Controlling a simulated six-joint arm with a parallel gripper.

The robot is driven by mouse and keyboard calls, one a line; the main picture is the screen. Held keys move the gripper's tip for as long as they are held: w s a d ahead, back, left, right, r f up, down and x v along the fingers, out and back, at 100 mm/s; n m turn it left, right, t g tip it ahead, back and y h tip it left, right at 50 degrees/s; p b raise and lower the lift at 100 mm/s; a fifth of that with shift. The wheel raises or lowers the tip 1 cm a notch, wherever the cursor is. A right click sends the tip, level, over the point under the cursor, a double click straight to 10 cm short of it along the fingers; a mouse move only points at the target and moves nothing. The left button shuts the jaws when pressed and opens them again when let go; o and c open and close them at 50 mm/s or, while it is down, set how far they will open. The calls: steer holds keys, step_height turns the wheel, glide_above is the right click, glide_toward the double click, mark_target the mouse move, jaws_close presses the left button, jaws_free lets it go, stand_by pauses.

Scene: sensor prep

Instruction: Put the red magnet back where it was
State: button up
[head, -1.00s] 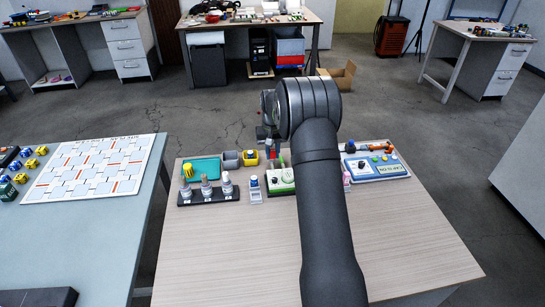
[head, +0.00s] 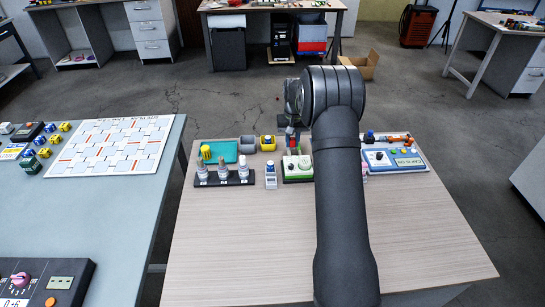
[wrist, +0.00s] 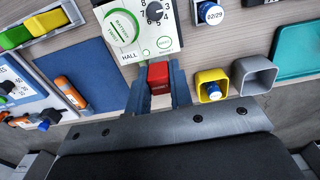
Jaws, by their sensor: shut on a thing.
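The red magnet (wrist: 158,74) is between the two fingers of my gripper (wrist: 158,92) in the wrist view, at the edge of the white and green HALL device (wrist: 138,30). In the head view my gripper (head: 292,140) is just behind that device (head: 297,166), and only a little red shows there. My gripper is shut on the magnet. I cannot tell whether the magnet touches the device or the table.
A yellow holder (wrist: 211,85) and a grey holder (wrist: 254,75) stand beside the magnet. A blue mat (wrist: 90,75) is on the other side, bare in its middle. A teal tray (head: 222,150) and a black bottle rack (head: 224,179) stand to the left. The front tabletop is clear.

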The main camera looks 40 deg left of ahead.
steer(key=s+a+f, duration=0.1)
steer(key=a+f, duration=0.1)
steer(key=a, duration=0.1)
steer(key=s+a+f, duration=0.1)
steer(key=a, duration=0.1)
steer(key=s+a+f, duration=0.1)
steer(key=a+f, duration=0.1)
steer(key=a, duration=0.1)
steer(key=shift+a+f, duration=0.3)
steer(key=shift+a, duration=0.05)
steer(key=shift+f, duration=2)
steer(key=shift+f, duration=0.2)
steer(key=o, duration=0.8)
step_height(320, 180, up, 12)
steer(key=shift+r, duration=0.2)
